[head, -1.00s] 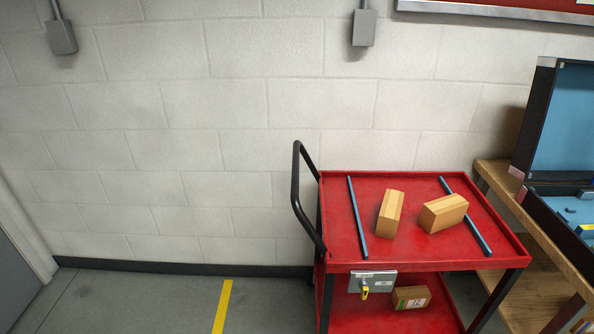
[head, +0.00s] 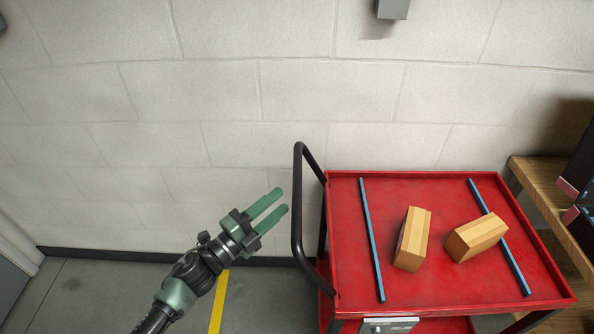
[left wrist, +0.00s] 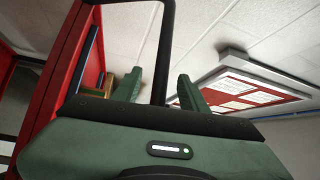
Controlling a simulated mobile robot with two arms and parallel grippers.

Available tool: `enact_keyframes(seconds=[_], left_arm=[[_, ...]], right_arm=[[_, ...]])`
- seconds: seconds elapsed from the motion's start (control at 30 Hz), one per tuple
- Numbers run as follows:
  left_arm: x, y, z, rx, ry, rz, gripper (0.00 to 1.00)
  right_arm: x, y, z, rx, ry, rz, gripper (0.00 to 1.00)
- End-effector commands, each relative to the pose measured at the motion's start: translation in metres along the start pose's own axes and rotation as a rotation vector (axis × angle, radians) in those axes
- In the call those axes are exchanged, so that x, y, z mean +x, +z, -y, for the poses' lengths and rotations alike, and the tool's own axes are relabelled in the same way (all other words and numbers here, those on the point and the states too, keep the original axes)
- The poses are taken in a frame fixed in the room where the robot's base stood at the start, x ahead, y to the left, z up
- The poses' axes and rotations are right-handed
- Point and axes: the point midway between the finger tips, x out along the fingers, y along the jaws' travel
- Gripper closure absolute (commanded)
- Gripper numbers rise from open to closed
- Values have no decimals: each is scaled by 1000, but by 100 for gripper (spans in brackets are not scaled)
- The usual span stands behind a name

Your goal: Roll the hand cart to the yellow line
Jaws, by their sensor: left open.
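The red hand cart (head: 340,285) stands at the right in the head view, with a black tubular handle (head: 298,205) on its left side. My left gripper (head: 277,202) is open and empty, just left of the handle and pointing toward it. In the left wrist view the handle (left wrist: 164,50) shows beyond and between the two green fingers (left wrist: 160,90), and they look apart from it. The yellow line (head: 219,300) runs along the floor left of the cart, partly behind my left arm. My right gripper is not in view.
Two wooden blocks (head: 412,240) (head: 477,238) and two blue strips (head: 372,240) (head: 499,237) lie on the cart top. A wooden bench (head: 545,190) stands close at the cart's right. A pale block wall is behind; the floor to the left is clear.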

Motion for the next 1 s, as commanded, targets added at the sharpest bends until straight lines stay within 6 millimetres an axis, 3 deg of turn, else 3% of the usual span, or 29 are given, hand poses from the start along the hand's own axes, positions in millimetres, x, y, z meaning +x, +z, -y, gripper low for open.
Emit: enact_keyframes(seconds=[0.3, 0.43, 0.67, 0.83, 0.87, 1.0], left_arm=[[49, 0, 2, -3, -2, 1, 57], [64, 0, 1, -5, -1, 3, 57], [74, 0, -1, -5, 1, 3, 57], [74, 0, -1, -5, 0, 3, 57], [74, 0, -1, -5, 0, 3, 62], [74, 1, -1, -5, 0, 3, 100]], right_arm=[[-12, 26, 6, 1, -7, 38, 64], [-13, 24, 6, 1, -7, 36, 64], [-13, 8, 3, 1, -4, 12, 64], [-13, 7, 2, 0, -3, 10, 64], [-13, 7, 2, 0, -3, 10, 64], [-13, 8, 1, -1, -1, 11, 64]])
